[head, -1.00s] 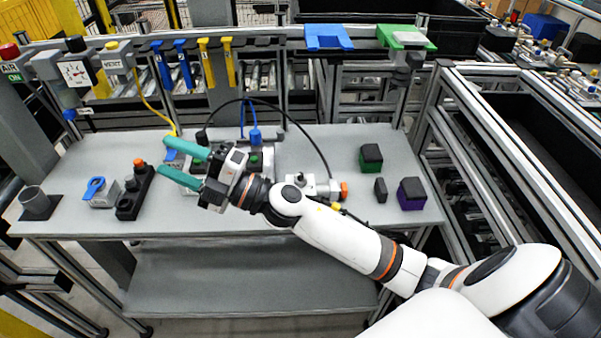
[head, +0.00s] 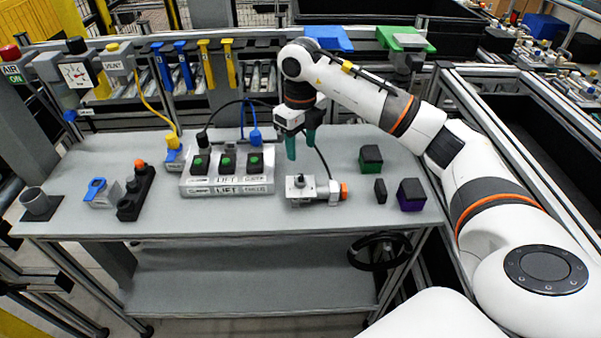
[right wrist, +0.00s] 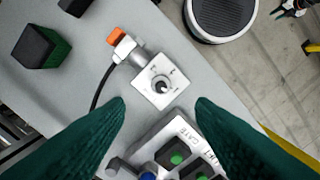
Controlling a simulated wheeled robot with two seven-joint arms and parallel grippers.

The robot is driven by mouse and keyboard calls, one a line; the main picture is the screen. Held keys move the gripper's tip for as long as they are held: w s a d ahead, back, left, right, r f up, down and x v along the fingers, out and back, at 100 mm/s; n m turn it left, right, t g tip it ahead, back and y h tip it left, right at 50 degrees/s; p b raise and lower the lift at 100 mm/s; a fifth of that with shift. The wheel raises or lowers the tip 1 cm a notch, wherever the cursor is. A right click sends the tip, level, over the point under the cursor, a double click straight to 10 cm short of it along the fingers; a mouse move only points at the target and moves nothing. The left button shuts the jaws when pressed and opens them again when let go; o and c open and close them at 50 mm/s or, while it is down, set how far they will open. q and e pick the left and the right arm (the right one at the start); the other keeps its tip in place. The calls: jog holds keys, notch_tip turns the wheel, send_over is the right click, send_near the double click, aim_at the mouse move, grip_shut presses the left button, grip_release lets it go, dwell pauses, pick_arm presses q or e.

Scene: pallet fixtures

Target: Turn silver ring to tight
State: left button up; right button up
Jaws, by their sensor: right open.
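A silver connector ring (right wrist: 137,57) sits between a small square silver box (right wrist: 157,84) and an orange end piece (right wrist: 117,36) in the right wrist view. The box has a dial with a dark knob on its face; the marks are too small to read. In the head view the box (head: 301,189) lies on the table, with the ring (head: 331,189) and orange end (head: 344,191) to its right. My right gripper (head: 300,150) is above and behind the box, pointing down, open and empty. Its green fingers (right wrist: 162,106) are apart in the wrist view. My left gripper is not in view.
A panel with several green-buttoned switches (head: 228,189) stands left of the box. Green (head: 371,158) and purple (head: 411,195) blocks stand to the right. A black cable arches behind. The table's front strip (head: 230,220) is clear.

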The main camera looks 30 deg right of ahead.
aim_at(301, 175)
notch_tip(301, 175, down, 10)
jog(key=p, duration=0.2)
jog(key=shift+p, duration=0.35)
jog(key=c, duration=1)
